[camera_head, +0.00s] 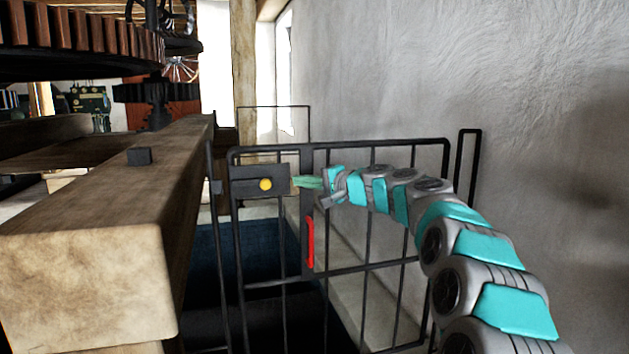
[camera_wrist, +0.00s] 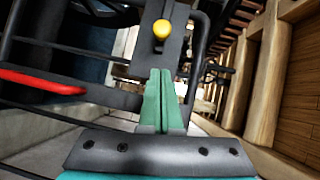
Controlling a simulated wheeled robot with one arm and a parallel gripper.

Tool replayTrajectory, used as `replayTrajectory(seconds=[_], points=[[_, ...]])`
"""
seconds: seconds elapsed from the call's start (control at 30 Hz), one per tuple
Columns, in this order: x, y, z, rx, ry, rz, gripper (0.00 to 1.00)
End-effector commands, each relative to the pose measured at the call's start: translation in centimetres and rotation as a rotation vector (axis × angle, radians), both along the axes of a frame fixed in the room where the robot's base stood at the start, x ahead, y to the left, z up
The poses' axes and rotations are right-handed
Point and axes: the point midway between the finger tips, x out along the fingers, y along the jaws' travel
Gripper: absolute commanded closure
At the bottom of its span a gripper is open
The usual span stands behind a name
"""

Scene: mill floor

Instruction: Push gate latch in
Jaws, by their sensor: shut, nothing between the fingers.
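The gate (camera_head: 370,267) is a black metal frame with thin bars. Its latch is a dark box (camera_head: 240,186) with a yellow knob (camera_head: 265,184) on its face, at the gate's upper left. A red handle (camera_head: 310,242) is on the gate below and right of the latch. My gripper (camera_head: 299,183) is shut and empty, its green fingers pointing left at the latch box's right end. In the wrist view the shut fingers (camera_wrist: 160,75) point at the dark latch box (camera_wrist: 150,57), with the yellow knob (camera_wrist: 162,29) just beyond the tips. I cannot tell whether the tips touch the box.
A thick wooden beam (camera_head: 110,215) runs along the left of the gate. A large toothed wheel (camera_head: 80,45) hangs above it. A rough white wall (camera_head: 530,110) stands on the right, behind my arm. A pale ledge (camera_head: 375,300) shows through the gate bars.

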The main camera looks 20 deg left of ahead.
Motion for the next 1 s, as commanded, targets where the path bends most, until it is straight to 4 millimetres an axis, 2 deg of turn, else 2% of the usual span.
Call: replayTrajectory(seconds=[0.13,0.4,0.87,1.0], points=[[0.7,1.8,-0.3,-0.003,0.002,0.003,1.0],[-0.5,4.5,-0.6,0.001,-0.001,-0.001,1.0],[-0.7,5.2,-0.8,0.0,0.0,-0.001,1.0],[-1.3,6.1,-1.0,-0.001,-0.001,0.002,1.0]])
